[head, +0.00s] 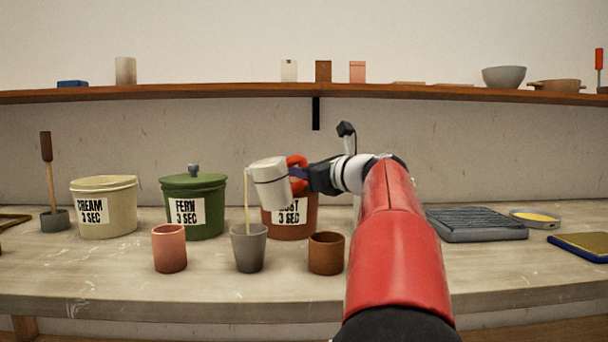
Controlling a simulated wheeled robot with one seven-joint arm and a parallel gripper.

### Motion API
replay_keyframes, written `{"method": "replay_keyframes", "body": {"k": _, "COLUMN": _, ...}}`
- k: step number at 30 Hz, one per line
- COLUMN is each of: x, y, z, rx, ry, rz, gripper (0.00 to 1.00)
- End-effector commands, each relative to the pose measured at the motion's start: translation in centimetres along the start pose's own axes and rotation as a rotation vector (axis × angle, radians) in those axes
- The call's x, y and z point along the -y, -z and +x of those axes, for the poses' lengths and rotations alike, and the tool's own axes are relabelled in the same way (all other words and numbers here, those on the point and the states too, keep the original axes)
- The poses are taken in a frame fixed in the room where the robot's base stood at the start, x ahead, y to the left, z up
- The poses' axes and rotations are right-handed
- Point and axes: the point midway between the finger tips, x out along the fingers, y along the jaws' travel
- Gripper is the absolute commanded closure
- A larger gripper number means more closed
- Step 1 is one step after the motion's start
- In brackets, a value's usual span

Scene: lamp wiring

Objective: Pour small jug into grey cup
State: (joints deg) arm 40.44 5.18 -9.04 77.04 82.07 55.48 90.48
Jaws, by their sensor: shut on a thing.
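My gripper (299,176) is shut on the jug from the right side. The fingertips are small and partly hidden against the jug and the red shape behind it.
A pink cup (170,249) stands left of the grey cup, a brown cup (326,254) right. Behind are the cream bucket (104,207), green bucket (193,207) and rust bucket (308,217). A grey ridged tray (476,225) lies right. A shelf (210,94) runs above.

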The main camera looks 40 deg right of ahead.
Motion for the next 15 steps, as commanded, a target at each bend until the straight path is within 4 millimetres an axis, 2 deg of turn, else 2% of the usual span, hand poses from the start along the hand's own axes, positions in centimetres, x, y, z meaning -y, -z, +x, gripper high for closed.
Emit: {"method": "replay_keyframes", "body": {"k": 15, "x": 0.5, "y": -1.8, "z": -0.2, "rx": -0.031, "ry": 0.002, "rz": -0.173, "gripper": 1.00}}
